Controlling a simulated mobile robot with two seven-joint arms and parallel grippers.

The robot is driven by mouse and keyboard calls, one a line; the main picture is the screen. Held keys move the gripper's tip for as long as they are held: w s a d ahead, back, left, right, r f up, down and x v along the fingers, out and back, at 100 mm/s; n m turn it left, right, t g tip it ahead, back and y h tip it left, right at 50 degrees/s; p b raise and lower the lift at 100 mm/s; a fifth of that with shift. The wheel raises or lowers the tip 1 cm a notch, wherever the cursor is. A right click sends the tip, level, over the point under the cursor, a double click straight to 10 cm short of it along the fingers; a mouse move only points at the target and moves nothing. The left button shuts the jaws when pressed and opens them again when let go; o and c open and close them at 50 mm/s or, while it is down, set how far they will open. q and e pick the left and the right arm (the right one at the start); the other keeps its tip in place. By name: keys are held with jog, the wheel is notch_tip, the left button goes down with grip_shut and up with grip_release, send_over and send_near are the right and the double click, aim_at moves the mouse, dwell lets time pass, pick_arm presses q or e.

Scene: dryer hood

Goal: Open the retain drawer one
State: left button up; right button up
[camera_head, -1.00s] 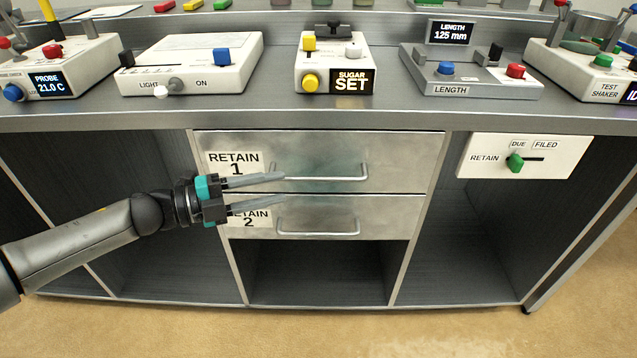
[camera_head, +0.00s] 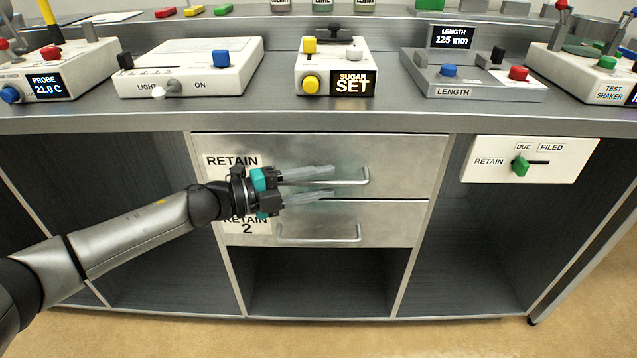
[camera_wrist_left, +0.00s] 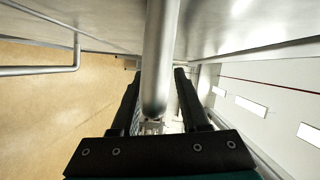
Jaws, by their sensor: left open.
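The retain drawer one (camera_head: 405,160) is the upper metal drawer under the counter and appears shut. Its label "RETAIN 1" is partly covered by my gripper. Its bar handle (camera_head: 362,181) runs level across the front. My left gripper (camera_head: 332,183) is open, its two fingers pointing right in front of this handle, one above and one below it. In the left wrist view the handle bar (camera_wrist_left: 160,60) lies between the two fingers, with space on both sides. My right gripper is not in view.
The retain drawer two (camera_head: 400,215) sits just below, shut, with its own handle (camera_head: 320,240). A panel with a green slider (camera_head: 520,167) is at the right. The counter above holds several devices. Open shelf bays lie below and beside the drawers.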

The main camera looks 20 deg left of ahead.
pick_arm(q)
grip_shut()
dwell(1.4)
